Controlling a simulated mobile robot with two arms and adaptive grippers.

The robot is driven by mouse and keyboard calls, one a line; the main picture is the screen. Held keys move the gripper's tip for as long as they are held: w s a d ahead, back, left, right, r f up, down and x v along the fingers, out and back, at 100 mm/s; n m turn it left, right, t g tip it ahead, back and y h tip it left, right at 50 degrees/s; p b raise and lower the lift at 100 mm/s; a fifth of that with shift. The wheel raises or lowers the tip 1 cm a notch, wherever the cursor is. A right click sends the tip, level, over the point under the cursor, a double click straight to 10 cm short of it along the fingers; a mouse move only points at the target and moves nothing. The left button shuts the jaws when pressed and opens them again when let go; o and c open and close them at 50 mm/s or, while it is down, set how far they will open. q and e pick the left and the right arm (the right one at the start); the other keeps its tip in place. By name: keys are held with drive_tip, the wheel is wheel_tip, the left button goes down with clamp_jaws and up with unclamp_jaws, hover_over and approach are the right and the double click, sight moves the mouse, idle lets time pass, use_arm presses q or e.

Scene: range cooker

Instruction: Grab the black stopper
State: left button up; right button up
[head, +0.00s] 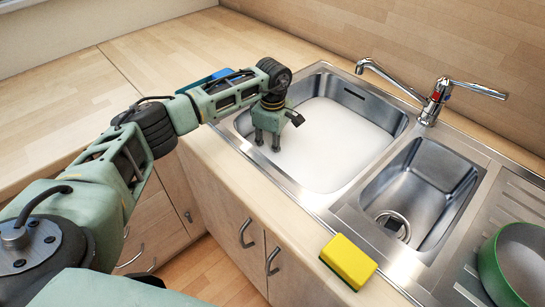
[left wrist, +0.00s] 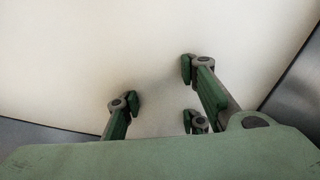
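My left gripper (head: 267,145) points down into the large left basin (head: 372,95) of the steel sink. A plain white surface, perhaps cloudy water, fills this basin. In the left wrist view, the gripper's fingers (left wrist: 158,92) are spread apart with only the white surface (left wrist: 80,60) between and beyond them. They look empty; I cannot tell whether the tips touch the surface. No black stopper shows in either view. My right gripper is not in view.
The smaller right basin (head: 440,175) is empty, with a drain (head: 393,222) at its bottom. A tap (head: 432,105) stands behind. A yellow sponge (head: 348,262) lies on the front counter edge. A green pan (head: 492,270) sits on the drainboard.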

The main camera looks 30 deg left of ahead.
use_arm(q)
drive_tip(key=shift+f, duration=0.9)
drive_tip(key=shift+c, duration=0.2)
clamp_jaws()
